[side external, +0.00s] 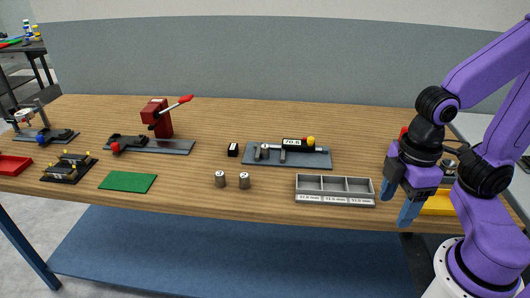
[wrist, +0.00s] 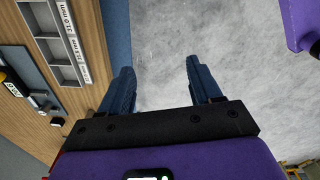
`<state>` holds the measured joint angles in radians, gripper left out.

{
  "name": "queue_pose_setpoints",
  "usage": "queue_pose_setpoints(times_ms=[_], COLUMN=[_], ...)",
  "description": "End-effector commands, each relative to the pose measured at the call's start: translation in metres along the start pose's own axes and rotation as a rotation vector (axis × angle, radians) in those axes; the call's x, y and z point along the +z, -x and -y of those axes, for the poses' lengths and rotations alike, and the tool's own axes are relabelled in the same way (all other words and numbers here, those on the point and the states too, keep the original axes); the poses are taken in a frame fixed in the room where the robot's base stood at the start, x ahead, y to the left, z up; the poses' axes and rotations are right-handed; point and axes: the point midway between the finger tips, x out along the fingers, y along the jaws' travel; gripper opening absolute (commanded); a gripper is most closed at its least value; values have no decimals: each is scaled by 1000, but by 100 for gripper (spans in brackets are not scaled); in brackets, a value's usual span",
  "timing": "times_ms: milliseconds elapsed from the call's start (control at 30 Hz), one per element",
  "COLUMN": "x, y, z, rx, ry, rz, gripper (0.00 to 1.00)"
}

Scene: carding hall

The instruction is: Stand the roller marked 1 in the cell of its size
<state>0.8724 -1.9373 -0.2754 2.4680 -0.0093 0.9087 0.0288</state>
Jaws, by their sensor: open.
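Two small metal rollers stand upright on the wooden table in the side view, a left one (side external: 220,179) and a right one (side external: 244,180). Their marks are too small to read. A grey tray (side external: 335,201) with three empty cells lies to their right, with size labels along its front. The tray also shows in the wrist view (wrist: 42,27). My gripper (side external: 406,207) is open and empty, to the right of the tray near the table's front edge. In the wrist view its blue fingers (wrist: 160,85) are apart with only grey floor between them.
A small black block (side external: 233,149), a red lever press (side external: 158,118) and a green mat (side external: 128,182) stand further left. A yellow tray (side external: 437,204) is partly hidden behind my arm.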

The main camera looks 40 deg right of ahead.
Motion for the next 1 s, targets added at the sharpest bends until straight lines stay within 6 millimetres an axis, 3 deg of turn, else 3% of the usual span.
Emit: queue_pose_setpoints(times_ms=[267,500,800,1000], x=[-77,-135,-179,-187], y=[9,12,10,4], z=[-60,-133,-239,-312], rx=[58,116,193,248], ry=[-307,-597,-956,-1186], rz=[-55,-110,-182,-231], gripper=[64,64,64,64])
